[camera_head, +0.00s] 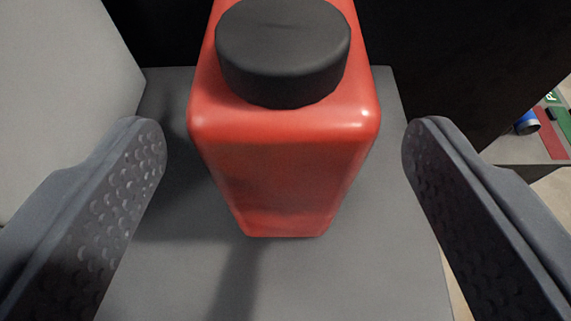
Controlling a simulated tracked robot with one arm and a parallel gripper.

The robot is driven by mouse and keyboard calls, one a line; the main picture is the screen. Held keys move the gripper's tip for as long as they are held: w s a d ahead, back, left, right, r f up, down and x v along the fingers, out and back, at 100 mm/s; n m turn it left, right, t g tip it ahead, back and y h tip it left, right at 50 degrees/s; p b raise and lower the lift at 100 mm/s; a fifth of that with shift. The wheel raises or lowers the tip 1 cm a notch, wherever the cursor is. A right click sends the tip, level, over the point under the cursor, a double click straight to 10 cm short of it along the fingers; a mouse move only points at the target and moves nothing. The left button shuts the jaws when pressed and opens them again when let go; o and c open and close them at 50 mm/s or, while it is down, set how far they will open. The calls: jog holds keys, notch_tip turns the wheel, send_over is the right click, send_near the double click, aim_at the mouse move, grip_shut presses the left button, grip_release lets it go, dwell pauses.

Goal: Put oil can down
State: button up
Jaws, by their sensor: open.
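The oil can (280,160) is a red, box-shaped can with a round black cap (284,50). It stands upright on a flat grey surface (340,280), in the middle of the view; its top back part is cut off by the frame edge. My gripper (284,150) is open, with one textured grey finger on each side of the can. A clear gap shows between each finger and the can's sides, so neither finger appears to touch it.
A light grey panel (60,90) rises at the left. Dark, nearly black surfaces (455,60) stand behind and to the right. At the far right, a ledge holds a blue item (527,123) and red and green pieces. The grey surface in front of the can is clear.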

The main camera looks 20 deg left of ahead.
jog(key=v, duration=0.6)
jog(key=shift+r, duration=0.1)
jog(key=w+d+r+m+t+h, duration=0.1)
jog(key=d+r+h, duration=0.15)
jog(key=r, duration=1.25)
jog(key=w+d+r+m+t+h, duration=0.1)
jog(key=d+r+h, duration=0.15)
jog(key=r, duration=1.15)
jog(key=s+a+r, duration=0.3)
jog(key=s+r, duration=0.5)
jog(key=r, duration=0.4)
jog(key=s+a+r+m, duration=0.1)
jog(key=s+a+r, duration=0.3)
jog(key=s+r, duration=0.4)
notch_tip(320, 180, up, 5)
jog(key=shift+s+a+f+m+t+y, duration=0.15)
jog(key=shift+s+a+m+t+y, duration=0.15)
jog(key=shift+s+y, duration=0.1)
jog(key=shift+f, duration=0.1)
